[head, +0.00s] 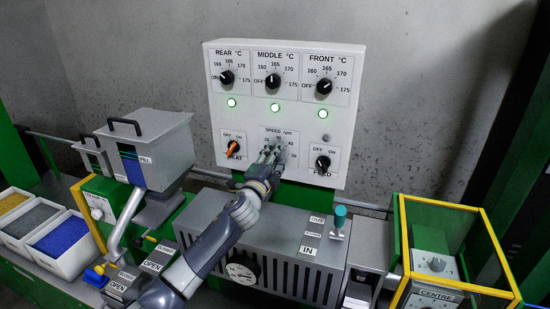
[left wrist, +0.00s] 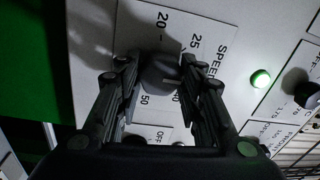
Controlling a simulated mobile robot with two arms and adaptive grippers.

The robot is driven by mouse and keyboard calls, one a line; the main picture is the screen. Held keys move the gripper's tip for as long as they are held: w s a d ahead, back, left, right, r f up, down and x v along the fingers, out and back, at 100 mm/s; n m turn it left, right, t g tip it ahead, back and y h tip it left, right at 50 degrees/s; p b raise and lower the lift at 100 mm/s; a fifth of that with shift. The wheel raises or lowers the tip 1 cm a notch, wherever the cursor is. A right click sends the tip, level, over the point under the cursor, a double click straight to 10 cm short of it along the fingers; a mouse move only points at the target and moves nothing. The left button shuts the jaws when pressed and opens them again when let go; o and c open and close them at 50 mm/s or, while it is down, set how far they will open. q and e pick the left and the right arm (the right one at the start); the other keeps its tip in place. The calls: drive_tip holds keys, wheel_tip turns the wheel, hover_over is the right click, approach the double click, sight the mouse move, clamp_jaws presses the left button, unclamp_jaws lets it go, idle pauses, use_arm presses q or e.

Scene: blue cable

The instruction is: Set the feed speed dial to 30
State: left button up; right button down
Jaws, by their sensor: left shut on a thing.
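The speed dial (left wrist: 157,74) is a dark round knob on the white control panel (head: 195,130). Its scale, marked SPEED rpm, runs from 20 to 50. My left gripper (head: 269,156) reaches up to it from below and is shut on the knob. In the left wrist view the two fingers of the gripper (left wrist: 163,77) stand on either side of the knob. A pale pointer line on the knob points right, towards the finger covering the scale between 25 and 40. The exact reading is hidden. The right gripper is not in view.
Three temperature dials with lit green lamps (head: 275,107) sit above. The orange-handled HEAT switch (head: 233,148) and the black FEED switch (head: 322,162) flank the speed dial closely. A grey slotted housing (head: 290,245) lies below, and a hopper (head: 150,150) stands left.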

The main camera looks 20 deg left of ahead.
use_arm(q)
drive_tip(key=o, duration=1)
drive_tip(key=shift+o, duration=0.2)
drive_tip(key=s, duration=1.2)
drive_tip(key=shift+a+f, duration=0.3)
drive_tip(key=shift+f, duration=0.1)
